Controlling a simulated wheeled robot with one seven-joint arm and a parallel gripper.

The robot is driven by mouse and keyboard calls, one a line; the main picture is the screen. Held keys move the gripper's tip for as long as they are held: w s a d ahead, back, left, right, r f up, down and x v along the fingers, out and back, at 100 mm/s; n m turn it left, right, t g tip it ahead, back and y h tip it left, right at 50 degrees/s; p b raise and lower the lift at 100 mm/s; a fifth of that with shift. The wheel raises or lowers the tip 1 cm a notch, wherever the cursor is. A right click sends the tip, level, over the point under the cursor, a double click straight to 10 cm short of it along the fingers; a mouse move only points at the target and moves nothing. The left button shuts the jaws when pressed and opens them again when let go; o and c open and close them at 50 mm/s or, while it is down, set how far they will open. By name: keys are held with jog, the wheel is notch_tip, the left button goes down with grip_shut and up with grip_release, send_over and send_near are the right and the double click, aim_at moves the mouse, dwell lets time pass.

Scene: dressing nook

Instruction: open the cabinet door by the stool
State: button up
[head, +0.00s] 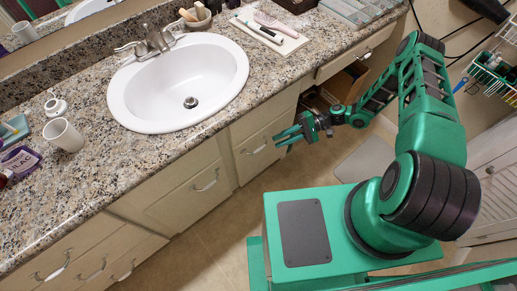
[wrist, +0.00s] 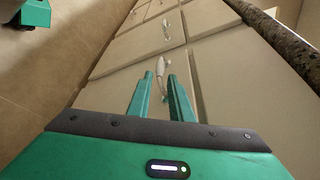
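The vanity cabinet has pale cream fronts with curved metal handles. In the head view my gripper (head: 283,141) reaches down from the right to the cabinet door (head: 262,130) left of the dark opening under the counter. In the wrist view my gripper (wrist: 163,82) has its two green fingers apart. A silvery handle (wrist: 160,68) on a pale front shows at and between the fingertips. I cannot tell whether the fingers touch it. The door looks closed. No stool is clearly recognisable; a brown object (head: 340,88) stands in the opening, partly hidden.
The speckled granite counter (head: 95,125) with a white sink (head: 180,85) overhangs the fronts. Another handled door (head: 190,195) lies to the left. The tiled floor (head: 205,250) before the cabinet is clear. A pale flat mat-like thing (head: 362,160) lies behind my arm.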

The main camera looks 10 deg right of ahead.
aim_at(259, 149)
jog(key=x, duration=1)
jog(key=shift+d, duration=0.1)
